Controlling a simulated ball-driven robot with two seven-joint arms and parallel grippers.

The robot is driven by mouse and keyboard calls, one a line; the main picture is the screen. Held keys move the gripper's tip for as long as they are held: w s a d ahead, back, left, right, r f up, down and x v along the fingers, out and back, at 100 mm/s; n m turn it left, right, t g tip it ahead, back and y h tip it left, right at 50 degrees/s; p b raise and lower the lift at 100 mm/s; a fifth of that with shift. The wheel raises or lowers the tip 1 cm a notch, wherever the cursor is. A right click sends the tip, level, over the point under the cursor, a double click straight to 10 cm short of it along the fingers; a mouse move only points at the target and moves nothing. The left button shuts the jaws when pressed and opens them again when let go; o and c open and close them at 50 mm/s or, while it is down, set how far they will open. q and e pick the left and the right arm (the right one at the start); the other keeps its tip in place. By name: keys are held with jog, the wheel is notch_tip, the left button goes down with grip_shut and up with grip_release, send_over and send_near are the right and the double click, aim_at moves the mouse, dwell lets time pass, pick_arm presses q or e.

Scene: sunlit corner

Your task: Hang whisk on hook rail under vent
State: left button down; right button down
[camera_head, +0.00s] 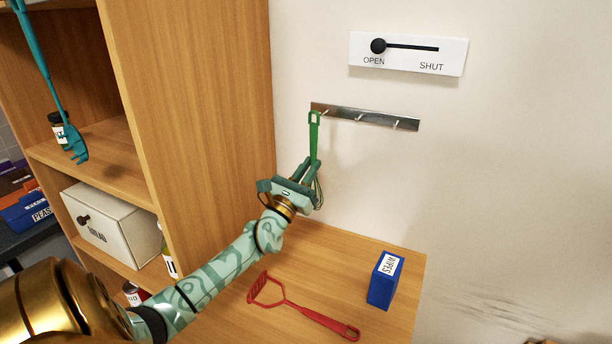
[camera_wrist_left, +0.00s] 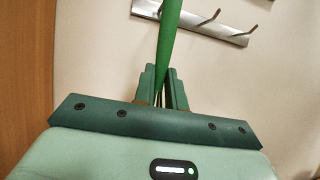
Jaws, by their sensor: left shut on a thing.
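The green whisk (camera_head: 314,135) is upright, its looped handle end at the top. Its wires show only partly beside my gripper. My left gripper (camera_head: 305,175) is shut on the whisk below the handle. In the left wrist view the green handle (camera_wrist_left: 169,40) rises from between the fingers (camera_wrist_left: 163,88). The metal hook rail (camera_head: 365,117) is on the wall, with several small hooks. The handle's loop overlaps the rail's left end in the head view; I cannot tell whether it touches a hook. The rail also shows in the left wrist view (camera_wrist_left: 205,25). My right gripper is not in view.
A white OPEN/SHUT plate (camera_head: 408,54) with a black knob is above the rail. A wooden shelf unit (camera_head: 200,100) stands close at left. A teal utensil (camera_head: 45,70) is at far left.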

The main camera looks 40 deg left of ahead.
pick_arm(q)
jog(key=shift+w+a+f+b, duration=0.1)
jog(key=shift+w+a+b, duration=0.1)
jog(key=shift+w+b, duration=0.35)
jog(key=shift+w+a+f+b, duration=0.1)
jog(key=shift+w+a+b, duration=0.2)
jog(key=shift+w, duration=0.5)
jog(key=shift+w+a+b, duration=0.15)
jog(key=shift+w+b, duration=0.25)
jog(key=shift+w, duration=0.3)
jog(key=shift+w+a+f+b, duration=0.1)
jog(key=shift+w+f+b, duration=0.4)
jog(key=shift+b, duration=0.65)
